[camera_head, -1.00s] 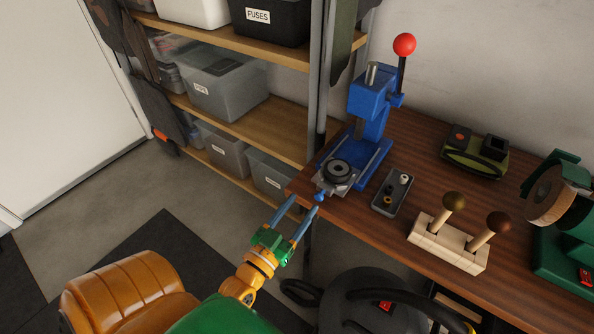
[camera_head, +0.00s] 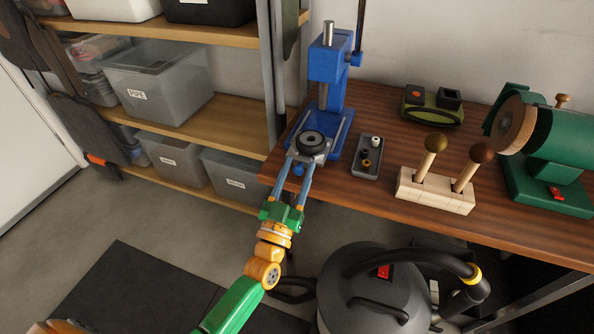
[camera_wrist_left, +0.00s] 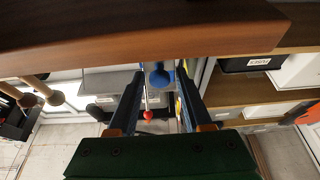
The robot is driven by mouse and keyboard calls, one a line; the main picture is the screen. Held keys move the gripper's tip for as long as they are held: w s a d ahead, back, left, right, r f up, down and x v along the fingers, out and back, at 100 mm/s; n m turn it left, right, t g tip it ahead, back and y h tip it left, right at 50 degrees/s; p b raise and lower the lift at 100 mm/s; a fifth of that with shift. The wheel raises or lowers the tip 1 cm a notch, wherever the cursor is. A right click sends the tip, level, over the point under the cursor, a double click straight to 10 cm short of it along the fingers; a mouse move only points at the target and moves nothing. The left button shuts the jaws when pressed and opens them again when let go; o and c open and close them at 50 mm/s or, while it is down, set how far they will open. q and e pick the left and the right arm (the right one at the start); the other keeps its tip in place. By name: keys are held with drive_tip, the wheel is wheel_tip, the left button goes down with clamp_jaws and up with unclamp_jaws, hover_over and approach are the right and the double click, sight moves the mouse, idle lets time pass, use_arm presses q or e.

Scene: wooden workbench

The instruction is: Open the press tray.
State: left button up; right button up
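The blue press (camera_head: 328,66) stands at the left end of the workbench. Its grey tray (camera_head: 318,158) carries a black round part (camera_head: 311,142) and sits at the front of the press base. A small blue knob (camera_head: 298,170) is on the tray's front; it also shows in the wrist view (camera_wrist_left: 160,76). My left gripper (camera_head: 300,164) is open in front of the tray, one finger on each side of the knob. In the wrist view the knob lies between the fingertips with gaps visible. My right gripper is not in view.
A small grey parts tray (camera_head: 366,158) lies right of the press. A wooden block with two handles (camera_head: 436,190) and a green grinder (camera_head: 545,150) stand farther right. Shelves with bins (camera_head: 158,85) are at the left. A grey vacuum (camera_head: 372,285) stands below the bench edge.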

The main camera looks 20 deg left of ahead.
use_arm(q)
clamp_jaws()
idle(1.2)
